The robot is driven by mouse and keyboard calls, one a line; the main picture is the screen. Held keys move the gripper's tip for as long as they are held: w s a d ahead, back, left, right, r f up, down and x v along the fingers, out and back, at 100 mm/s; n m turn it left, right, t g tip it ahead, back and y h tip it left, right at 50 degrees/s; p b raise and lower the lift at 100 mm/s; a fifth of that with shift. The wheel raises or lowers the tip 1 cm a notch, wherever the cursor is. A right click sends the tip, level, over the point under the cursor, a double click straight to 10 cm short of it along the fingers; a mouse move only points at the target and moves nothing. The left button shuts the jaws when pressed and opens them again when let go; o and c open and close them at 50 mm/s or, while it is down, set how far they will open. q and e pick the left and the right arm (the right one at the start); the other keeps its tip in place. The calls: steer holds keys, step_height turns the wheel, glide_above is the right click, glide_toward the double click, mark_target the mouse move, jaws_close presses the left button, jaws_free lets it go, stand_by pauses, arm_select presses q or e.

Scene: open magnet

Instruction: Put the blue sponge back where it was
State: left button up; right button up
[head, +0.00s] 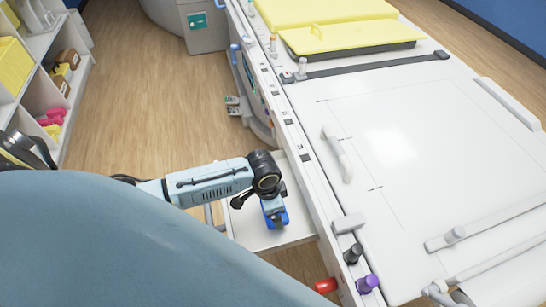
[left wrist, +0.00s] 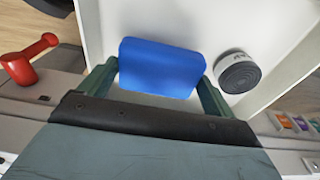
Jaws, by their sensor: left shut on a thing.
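The blue sponge (left wrist: 161,68) is between the two fingers of my left gripper (left wrist: 158,80) in the left wrist view, with a finger against each side. In the head view the sponge (head: 284,218) is partly hidden by my left gripper (head: 274,210), which points down over a small white tray (head: 250,238) at the side of the table. I cannot tell whether the sponge touches the tray. My right gripper is not in view.
A round black-and-white object (left wrist: 238,73) lies on the white surface right of the sponge. A red handle (head: 326,286), a black knob (head: 353,254) and a purple knob (head: 367,284) line the edge of the long white table (head: 400,150). Shelves stand left.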

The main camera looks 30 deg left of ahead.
arm_select(q)
step_height(320, 180, down, 3)
steer(key=shift+f+b, duration=0.2)
steer(key=shift+b, duration=0.2)
steer(key=shift+f, duration=0.35)
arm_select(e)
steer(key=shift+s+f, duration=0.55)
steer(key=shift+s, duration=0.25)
arm_select(q)
steer(key=shift+f, duration=0.1)
steer(key=shift+f, duration=0.15)
steer(key=o, duration=0.7)
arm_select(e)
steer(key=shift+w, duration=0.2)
